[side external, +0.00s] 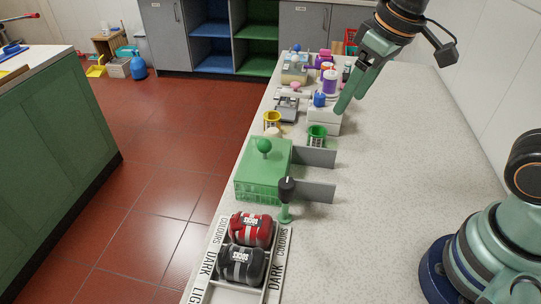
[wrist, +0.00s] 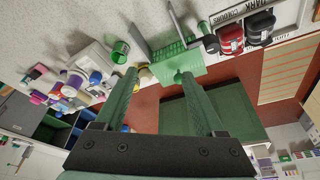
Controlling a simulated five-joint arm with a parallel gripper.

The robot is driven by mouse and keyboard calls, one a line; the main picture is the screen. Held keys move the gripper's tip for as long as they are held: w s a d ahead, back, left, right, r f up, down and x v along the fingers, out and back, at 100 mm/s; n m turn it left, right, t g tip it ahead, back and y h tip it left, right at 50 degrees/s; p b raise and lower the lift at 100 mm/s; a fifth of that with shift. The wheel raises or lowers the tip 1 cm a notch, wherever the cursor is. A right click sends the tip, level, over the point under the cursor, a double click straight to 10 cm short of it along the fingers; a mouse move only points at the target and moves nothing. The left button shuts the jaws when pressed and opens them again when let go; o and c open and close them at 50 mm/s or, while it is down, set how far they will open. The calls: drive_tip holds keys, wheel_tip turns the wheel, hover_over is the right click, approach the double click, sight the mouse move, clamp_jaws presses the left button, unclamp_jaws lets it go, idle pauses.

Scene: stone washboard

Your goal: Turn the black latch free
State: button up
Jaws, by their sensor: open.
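The black latch (side external: 287,187) looks like a black knob on a green post, standing by the front right corner of a translucent green box (side external: 262,185). The box has a green ball knob on top. In the wrist view, the black latch (wrist: 211,44) shows beside the green box (wrist: 178,64). My gripper (side external: 347,105) is high over the back half of the counter, well behind the latch and apart from it. In the wrist view, my gripper (wrist: 155,73) has its two green fingers wide apart with nothing between them.
Two grey plates (side external: 315,157) stick out right of the box. A sorting tray (side external: 210,268) with a red bundle (side external: 251,229) and a black bundle (side external: 241,264) lies in front. Cups (side external: 317,136) and bottles crowd the back.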

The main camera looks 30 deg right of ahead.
sight(287, 183)
drive_tip(key=w+a+f+n+g, duration=0.2)
drive_tip(key=a+f+n+g, duration=0.15)
drive_tip(key=a, duration=0.95)
drive_tip(key=shift+n+h, duration=0.25)
drive_tip(key=shift+h, duration=0.05)
drive_tip(key=f, duration=1.2)
drive_tip(key=shift+s+d+f, duration=0.2)
drive_tip(key=shift+s+f, duration=0.05)
drive_tip(key=shift+f, duration=0.1)
clamp_jaws()
